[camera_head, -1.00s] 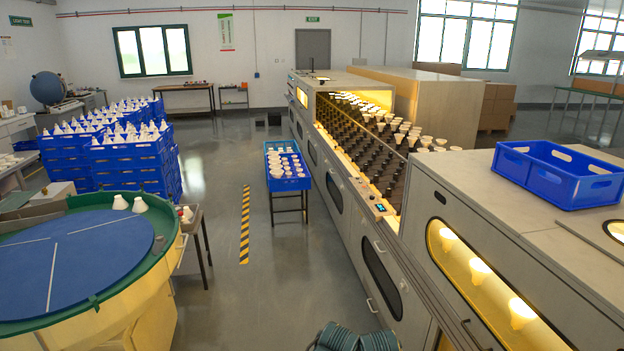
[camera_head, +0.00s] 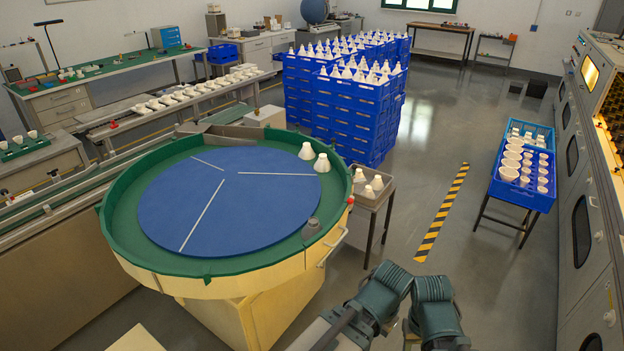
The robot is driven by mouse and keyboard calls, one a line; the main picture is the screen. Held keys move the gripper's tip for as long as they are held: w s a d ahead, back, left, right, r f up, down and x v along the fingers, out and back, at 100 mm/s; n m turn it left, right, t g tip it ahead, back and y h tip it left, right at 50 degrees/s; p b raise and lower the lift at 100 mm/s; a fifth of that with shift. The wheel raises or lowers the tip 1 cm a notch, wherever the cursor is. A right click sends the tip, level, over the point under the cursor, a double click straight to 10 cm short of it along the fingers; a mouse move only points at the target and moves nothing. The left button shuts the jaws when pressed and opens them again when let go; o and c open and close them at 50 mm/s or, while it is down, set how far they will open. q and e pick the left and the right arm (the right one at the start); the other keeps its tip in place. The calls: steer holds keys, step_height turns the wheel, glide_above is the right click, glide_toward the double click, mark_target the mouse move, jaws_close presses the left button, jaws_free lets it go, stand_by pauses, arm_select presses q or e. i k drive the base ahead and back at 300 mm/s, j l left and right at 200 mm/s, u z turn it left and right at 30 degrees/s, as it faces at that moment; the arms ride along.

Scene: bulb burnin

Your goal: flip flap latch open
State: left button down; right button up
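I cannot make out a flap latch for certain in this view. The round turntable (camera_head: 230,205) has a blue top, a green rim and a cream body. A small grey fitting (camera_head: 311,229) sits on the rim at its right side. A metal handle (camera_head: 335,245) and a small red knob (camera_head: 350,200) are on the outer right side. Neither gripper's fingers can be seen.
A small side table (camera_head: 371,186) with white cones stands right of the turntable. Stacked blue crates (camera_head: 340,100) stand behind. A blue tray (camera_head: 522,180) of white cups is on a stand at right. Open floor with a striped strip (camera_head: 441,215) lies between.

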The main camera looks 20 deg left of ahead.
mark_target(350, 200)
steer(key=i+l+u, duration=0.1)
steer(key=i+u, duration=0.3)
steer(key=i+l+u, duration=0.25)
steer(key=i+u, duration=0.15)
steer(key=i, duration=0.1)
